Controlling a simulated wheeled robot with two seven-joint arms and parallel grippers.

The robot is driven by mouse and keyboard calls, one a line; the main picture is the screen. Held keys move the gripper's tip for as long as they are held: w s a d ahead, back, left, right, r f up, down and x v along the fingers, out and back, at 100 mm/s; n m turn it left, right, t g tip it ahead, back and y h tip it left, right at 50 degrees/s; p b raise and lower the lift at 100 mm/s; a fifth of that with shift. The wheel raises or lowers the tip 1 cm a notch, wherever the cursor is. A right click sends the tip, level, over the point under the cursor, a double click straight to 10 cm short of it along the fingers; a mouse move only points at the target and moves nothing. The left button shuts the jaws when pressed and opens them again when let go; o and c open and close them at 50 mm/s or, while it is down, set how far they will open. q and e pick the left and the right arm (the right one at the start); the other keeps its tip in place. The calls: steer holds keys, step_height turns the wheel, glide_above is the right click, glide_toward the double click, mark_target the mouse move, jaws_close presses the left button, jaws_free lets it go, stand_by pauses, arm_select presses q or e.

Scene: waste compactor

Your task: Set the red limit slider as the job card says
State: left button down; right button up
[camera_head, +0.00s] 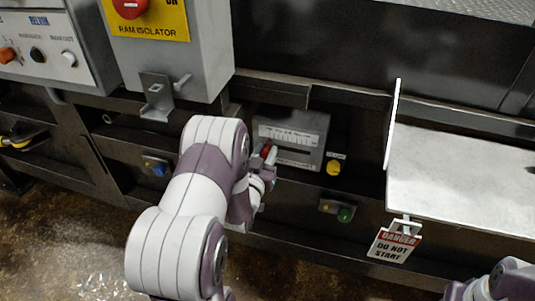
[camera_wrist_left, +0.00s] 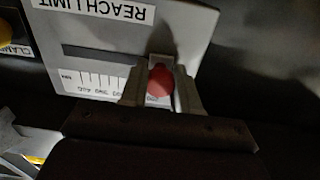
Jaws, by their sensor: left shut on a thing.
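The red limit slider (camera_head: 266,150) is a red knob on a grey panel (camera_head: 317,124) with a white printed scale and a dark horizontal slot. In the left wrist view the red knob (camera_wrist_left: 160,80) sits between the two fingers of my left gripper (camera_wrist_left: 161,88), which is shut on it. The knob is near one end of the scale, at the left end of the slot in the head view. The panel label reads REACH LIMIT upside down in the wrist view. The job card cannot be made out. My right arm (camera_head: 495,284) shows at the lower right; its fingers are out of view.
A yellow knob (camera_head: 334,167) and a green button (camera_head: 345,214) lie right of and below the panel. A pale shelf (camera_head: 460,180) juts out at the right, with a DANGER DO NOT START tag (camera_head: 394,245) below it. The ram isolator box (camera_head: 185,60) stands above left.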

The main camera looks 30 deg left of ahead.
arm_select(q)
steer(key=c, duration=0.8)
jaws_free()
steer(key=shift+a, duration=0.25)
steer(key=shift+c, duration=0.2)
steer(key=shift+s, duration=0.2)
steer(key=v, duration=1.2)
steer(key=shift+d, duration=0.15)
steer(key=shift+r, duration=0.1)
